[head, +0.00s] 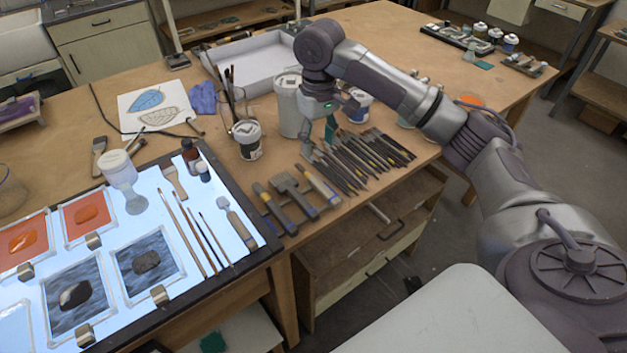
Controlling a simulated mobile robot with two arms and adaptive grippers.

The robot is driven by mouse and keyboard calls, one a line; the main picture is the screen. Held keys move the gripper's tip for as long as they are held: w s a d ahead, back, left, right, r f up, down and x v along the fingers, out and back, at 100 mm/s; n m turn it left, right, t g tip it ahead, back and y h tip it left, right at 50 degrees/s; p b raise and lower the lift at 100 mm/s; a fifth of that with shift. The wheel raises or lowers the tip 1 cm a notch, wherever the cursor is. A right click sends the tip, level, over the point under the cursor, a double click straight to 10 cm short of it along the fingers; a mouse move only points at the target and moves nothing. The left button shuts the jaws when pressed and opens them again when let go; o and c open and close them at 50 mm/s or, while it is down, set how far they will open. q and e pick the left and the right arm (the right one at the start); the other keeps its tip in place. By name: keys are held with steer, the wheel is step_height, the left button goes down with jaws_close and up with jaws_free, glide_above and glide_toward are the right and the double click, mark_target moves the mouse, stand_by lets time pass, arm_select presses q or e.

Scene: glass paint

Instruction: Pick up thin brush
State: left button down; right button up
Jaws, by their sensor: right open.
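Several thin brushes lie side by side on the lit panel (150,212) at the left; the rightmost and shortest-looking thin brush (213,238) is beside a longer one (201,233) and another (182,231). A wide flat brush (174,182) lies just behind them. My right gripper (328,130) is open and points down over the table, above the far end of a row of dark-handled tools (362,160). It is well to the right of and behind the thin brushes. I see nothing between its fingers. My left gripper is out of view.
Scrapers (292,198) lie between panel and tool row. A white tub (248,140), a jar of upright brushes (233,98) and a tall grey container (291,108) stand near my right gripper. Glass squares (148,262) and a clear cup (118,168) occupy the panel.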

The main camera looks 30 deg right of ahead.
steer(key=p, duration=0.1)
glide_above(319, 184)
step_height(319, 184, down, 8)
steer(key=shift+s+r, duration=0.15)
steer(key=shift+f+p, duration=0.6)
step_height(319, 184, down, 4)
steer(key=shift+r+p, duration=0.25)
steer(key=shift+p, duration=0.4)
steer(key=shift+f, duration=0.4)
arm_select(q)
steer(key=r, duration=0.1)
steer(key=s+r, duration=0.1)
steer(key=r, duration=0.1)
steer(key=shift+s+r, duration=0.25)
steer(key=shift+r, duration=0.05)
arm_select(e)
steer(key=shift+r, duration=0.1)
jaws_close()
